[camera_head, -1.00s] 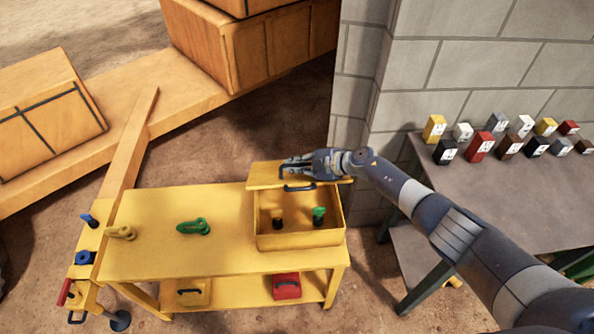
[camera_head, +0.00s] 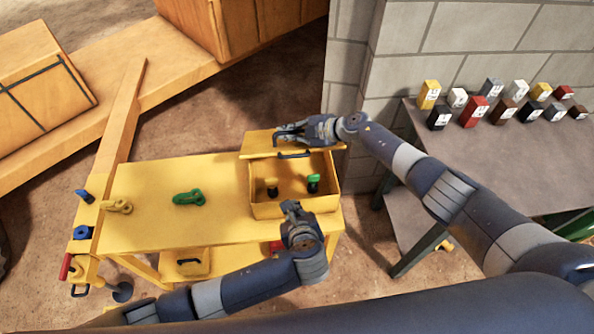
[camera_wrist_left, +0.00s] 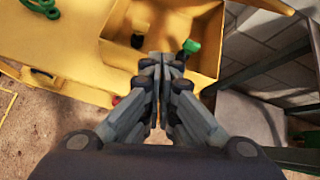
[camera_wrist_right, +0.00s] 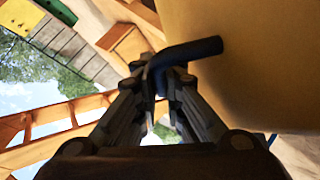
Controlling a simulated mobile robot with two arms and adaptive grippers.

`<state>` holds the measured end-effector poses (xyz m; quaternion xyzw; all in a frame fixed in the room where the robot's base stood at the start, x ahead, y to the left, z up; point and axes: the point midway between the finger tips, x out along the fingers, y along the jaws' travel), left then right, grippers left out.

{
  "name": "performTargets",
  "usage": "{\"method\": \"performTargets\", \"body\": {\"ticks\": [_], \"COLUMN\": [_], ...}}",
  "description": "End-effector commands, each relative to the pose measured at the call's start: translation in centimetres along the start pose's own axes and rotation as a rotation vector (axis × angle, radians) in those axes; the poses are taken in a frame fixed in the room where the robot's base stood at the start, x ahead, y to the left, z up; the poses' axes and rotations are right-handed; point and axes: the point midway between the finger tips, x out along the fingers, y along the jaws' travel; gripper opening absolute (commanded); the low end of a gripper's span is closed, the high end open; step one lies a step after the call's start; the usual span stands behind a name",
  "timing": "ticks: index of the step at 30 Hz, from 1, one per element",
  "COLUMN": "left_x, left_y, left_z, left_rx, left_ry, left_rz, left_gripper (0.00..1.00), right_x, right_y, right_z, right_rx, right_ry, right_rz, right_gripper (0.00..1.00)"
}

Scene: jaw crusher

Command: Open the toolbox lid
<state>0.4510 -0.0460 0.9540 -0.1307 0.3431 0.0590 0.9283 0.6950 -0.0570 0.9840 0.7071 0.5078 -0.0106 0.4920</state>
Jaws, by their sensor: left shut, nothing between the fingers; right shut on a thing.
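The yellow toolbox (camera_head: 318,203) stands at the right end of the yellow workbench. Its lid (camera_head: 256,144) is raised at the back, leaving the inside visible. My right gripper (camera_head: 281,136) is at the raised lid. In the right wrist view its fingers (camera_wrist_right: 160,75) are shut on a dark bent handle (camera_wrist_right: 195,49) beside the yellow lid surface (camera_wrist_right: 240,80). My left gripper (camera_head: 290,206) is shut and empty by the toolbox's front wall, and hides part of it. In the left wrist view its fingertips (camera_wrist_left: 166,58) overlap the front of the toolbox.
A black-and-yellow item (camera_head: 271,189) and a green-topped item (camera_head: 313,184) stand inside the toolbox. A green tool (camera_head: 188,198) lies on the bench. A grey table (camera_head: 450,165) with several coloured blocks is at right, by a block wall (camera_head: 480,50).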

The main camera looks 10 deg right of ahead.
Motion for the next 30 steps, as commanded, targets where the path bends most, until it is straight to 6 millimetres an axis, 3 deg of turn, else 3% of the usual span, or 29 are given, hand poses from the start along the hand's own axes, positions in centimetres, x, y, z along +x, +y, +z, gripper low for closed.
{"method": "performTargets", "body": {"ticks": [4, 10, 14, 27, 30], "left_x": [-3.3, -4.6, -3.1, 5.0, 5.1], "left_y": [-1.9, -2.4, -2.5, -3.0, -3.6], "left_z": [2.2, 3.1, 3.3, 4.4, 6.1], "left_rx": [0.192, 0.287, 0.291, 0.286, 0.284], "left_ry": [-0.094, -0.138, -0.140, -0.137, -0.139], "left_rz": [-0.033, -0.039, -0.037, -0.038, -0.041], "left_gripper": [0.00, 0.00, 0.00, 0.00, 0.00], "right_x": [0.0, 0.0, 0.0, -0.1, -0.1], "right_y": [0.1, 0.1, 0.1, 0.1, 0.2], "right_z": [0.0, 0.1, 0.0, 0.0, 0.0], "right_rx": [0.001, 0.000, 0.000, 0.000, 0.000], "right_ry": [-0.001, -0.001, -0.001, -0.001, -0.001], "right_rz": [0.003, 0.003, 0.003, 0.003, 0.003], "right_gripper": [0.00, 0.00, 0.00, 0.00, 0.00]}}
